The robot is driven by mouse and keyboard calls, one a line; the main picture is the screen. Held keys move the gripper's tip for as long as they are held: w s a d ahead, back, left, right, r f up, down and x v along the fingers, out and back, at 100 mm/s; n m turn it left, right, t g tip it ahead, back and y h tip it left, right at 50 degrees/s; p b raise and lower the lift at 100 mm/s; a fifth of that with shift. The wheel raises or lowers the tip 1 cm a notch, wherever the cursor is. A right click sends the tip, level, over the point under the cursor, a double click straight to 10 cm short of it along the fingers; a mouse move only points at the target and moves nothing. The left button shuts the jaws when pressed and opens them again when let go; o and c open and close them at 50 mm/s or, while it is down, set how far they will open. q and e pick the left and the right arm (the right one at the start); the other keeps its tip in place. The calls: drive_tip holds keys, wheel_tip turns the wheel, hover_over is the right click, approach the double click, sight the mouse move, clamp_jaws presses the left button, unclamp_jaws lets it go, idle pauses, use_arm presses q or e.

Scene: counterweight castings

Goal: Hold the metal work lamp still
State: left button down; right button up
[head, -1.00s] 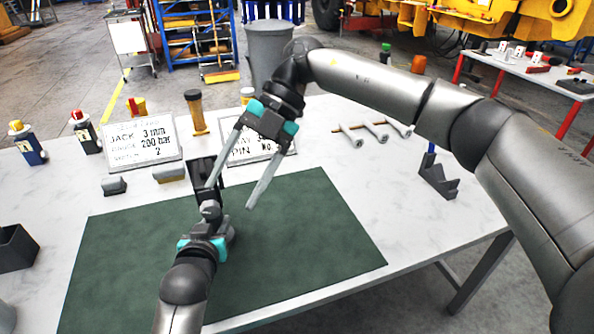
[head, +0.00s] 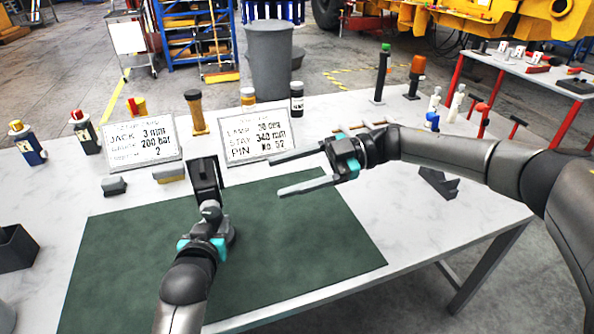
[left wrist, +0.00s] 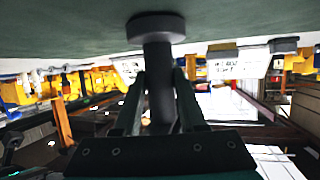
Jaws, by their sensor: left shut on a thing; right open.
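The metal work lamp (head: 205,180) stands on the green mat (head: 290,235), with a dark rectangular head above a grey joint. In the left wrist view its dark post (left wrist: 159,85) ends in a round base (left wrist: 155,27) against the mat; that view is upside down. My left gripper (left wrist: 159,90) is shut on the post, with one finger on each side. In the head view, my left arm and gripper hide much of the post and base. My right gripper (head: 275,176) is open and empty, to the right of the lamp and apart from it, fingers pointing left.
Two lettered signs (head: 141,142) (head: 257,136) stand behind the mat. Small blocks (head: 114,186) lie left of the lamp. A dark stepped block (head: 438,184) sits at the right, partly behind my right arm. The mat's right part is clear.

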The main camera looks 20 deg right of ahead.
drive_tip(key=shift+w+d+f+m+t, duration=0.2)
drive_tip(key=shift+d+m+t, duration=0.1)
drive_tip(key=shift+d+m, duration=0.15)
drive_tip(key=shift+w+d+f+m+t, duration=0.1)
drive_tip(key=shift+w+d+m+t, duration=0.1)
drive_tip(key=shift+d+m+t, duration=0.25)
drive_tip(key=n+t+h, duration=0.1)
drive_tip(key=n+h, duration=1.3)
drive_tip(key=n, duration=0.3)
approach(212, 208)
drive_tip(key=x, duration=0.9)
drive_tip(key=shift+f, duration=0.15)
drive_tip(key=shift+c, duration=0.3)
